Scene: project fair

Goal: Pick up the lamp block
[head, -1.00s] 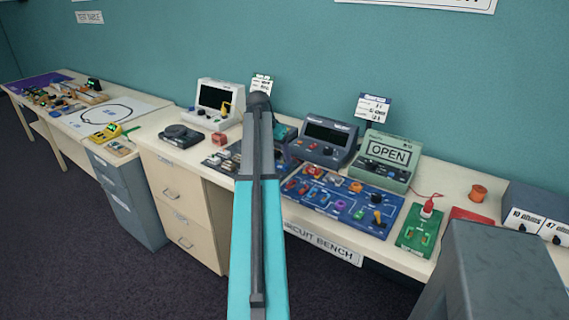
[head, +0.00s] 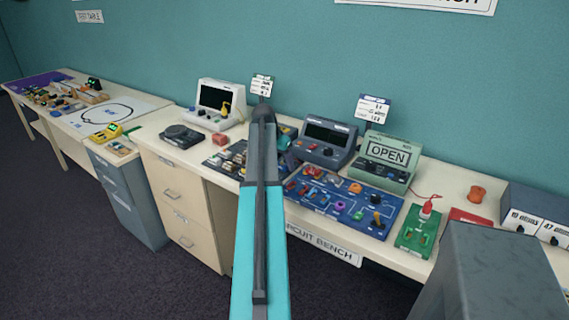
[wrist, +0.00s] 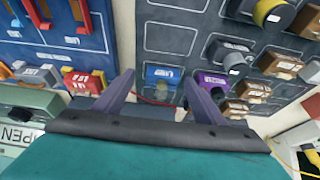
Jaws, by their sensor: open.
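In the wrist view my gripper (wrist: 160,97) is open, with its two dark fingers spread and nothing held between them. A small blue block (wrist: 163,73) with a white label lies on the dark grey tray (wrist: 172,40), just beyond the gap between the fingertips. A pale, rounded part shows at its near edge, perhaps a bulb. A purple block (wrist: 211,80) lies close by the right finger. The labels are too small to read, so I cannot tell for sure which block is the lamp block. In the head view my arm hides the gripper and part of the tray.
A blue circuit board (head: 385,225) with coloured parts lies right of the tray. Meters (head: 326,143) stand behind.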

